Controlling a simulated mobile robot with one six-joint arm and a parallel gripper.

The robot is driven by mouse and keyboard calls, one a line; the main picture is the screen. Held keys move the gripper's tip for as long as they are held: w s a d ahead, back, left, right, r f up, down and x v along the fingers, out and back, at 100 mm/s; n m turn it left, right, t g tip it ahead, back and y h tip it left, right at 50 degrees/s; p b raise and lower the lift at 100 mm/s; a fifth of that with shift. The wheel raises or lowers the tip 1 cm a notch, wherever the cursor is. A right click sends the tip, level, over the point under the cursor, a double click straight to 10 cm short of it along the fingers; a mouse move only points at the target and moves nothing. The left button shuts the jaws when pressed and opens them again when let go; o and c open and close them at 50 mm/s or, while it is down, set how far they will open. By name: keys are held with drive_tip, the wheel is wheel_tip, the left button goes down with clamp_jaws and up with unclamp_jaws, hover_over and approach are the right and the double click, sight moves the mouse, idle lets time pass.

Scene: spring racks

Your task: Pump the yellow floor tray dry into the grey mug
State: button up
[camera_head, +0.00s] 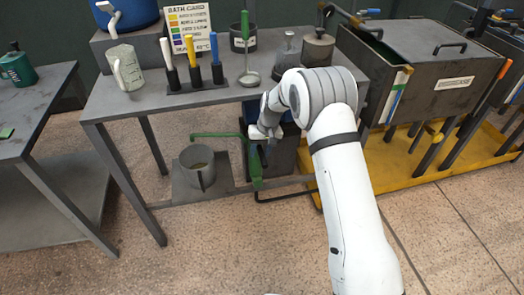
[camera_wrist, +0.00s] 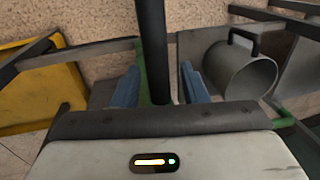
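The yellow floor tray (camera_head: 455,172) lies on the floor at the right under the dark tanks; its edge also shows in the wrist view (camera_wrist: 42,95). A green hand pump (camera_head: 256,168) stands below the bench, with a green spout reaching left over the grey mug (camera_head: 200,176). A dark hose (camera_head: 285,196) runs from the pump toward the tray. The mug also shows in the wrist view (camera_wrist: 240,72). My gripper (camera_wrist: 160,88) is at the pump's top, its blue fingers apart on either side of a black bar (camera_wrist: 152,45). Liquid depth in tray and mug is unclear.
The grey bench (camera_head: 140,105) holds a speckled jug (camera_head: 126,68), colour-handled tools (camera_head: 195,72) and a ladle (camera_head: 247,60). Its legs and lower rails surround the pump area. A side table (camera_head: 30,115) stands left. The floor in front is clear.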

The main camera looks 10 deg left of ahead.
drive_tip(key=shift+r, duration=0.1)
wheel_tip(320, 180, up, 7)
drive_tip(key=d, duration=0.1)
drive_tip(key=shift+w+d+r+p, duration=0.2)
drive_tip(key=shift+d+p, duration=0.05)
drive_tip(key=shift+p, duration=0.2)
